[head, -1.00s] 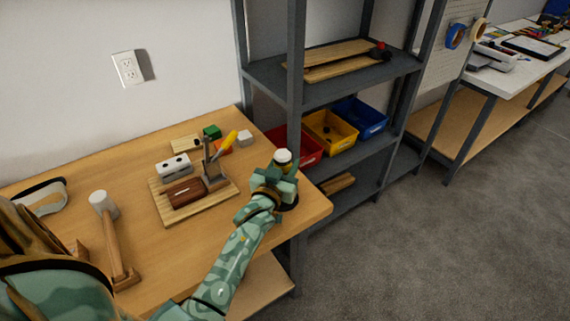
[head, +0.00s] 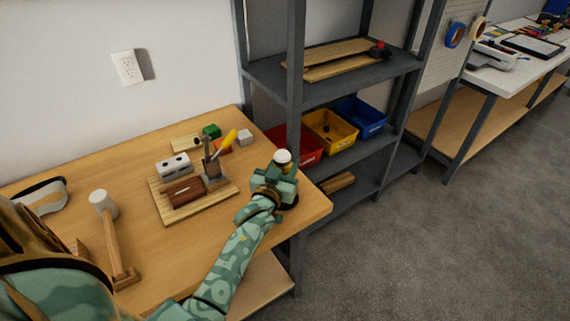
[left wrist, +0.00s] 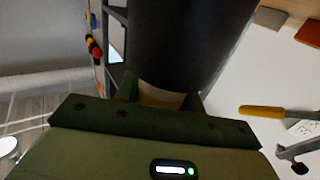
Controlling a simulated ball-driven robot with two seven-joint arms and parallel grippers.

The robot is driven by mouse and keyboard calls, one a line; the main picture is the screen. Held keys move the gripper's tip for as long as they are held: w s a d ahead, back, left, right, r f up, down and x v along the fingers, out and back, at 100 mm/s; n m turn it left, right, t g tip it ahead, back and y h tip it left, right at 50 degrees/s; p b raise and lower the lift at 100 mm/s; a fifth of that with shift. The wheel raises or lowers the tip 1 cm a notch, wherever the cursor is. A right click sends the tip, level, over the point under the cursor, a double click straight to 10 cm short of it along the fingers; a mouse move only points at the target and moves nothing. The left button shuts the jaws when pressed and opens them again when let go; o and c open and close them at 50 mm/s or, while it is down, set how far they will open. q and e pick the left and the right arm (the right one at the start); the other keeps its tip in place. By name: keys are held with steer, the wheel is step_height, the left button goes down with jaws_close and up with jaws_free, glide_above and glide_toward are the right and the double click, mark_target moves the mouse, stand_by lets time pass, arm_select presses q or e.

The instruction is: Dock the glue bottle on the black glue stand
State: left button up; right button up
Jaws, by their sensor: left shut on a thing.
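The glue bottle (head: 283,157) has a white top and a yellowish body, and stands upright near the table's right corner. My left gripper (head: 285,180) is shut around it and hides most of its body. Part of the black glue stand (head: 291,205) shows as a dark edge just below the gripper. In the left wrist view, a large dark cylinder (left wrist: 190,40) lies beyond the fingers (left wrist: 160,98), with a pale tan band between them. I cannot tell how deep the bottle sits in the stand. My right gripper is not in view.
A wooden board (head: 165,210) with a brown block, a grey block and a yellow-handled tool stands left of the gripper. A grey shelf (head: 330,85) with coloured bins (head: 332,130) rises just past the table's right edge.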

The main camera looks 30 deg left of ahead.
arm_select(q)
steer(key=shift+f, duration=0.35)
steer(key=o, duration=0.8)
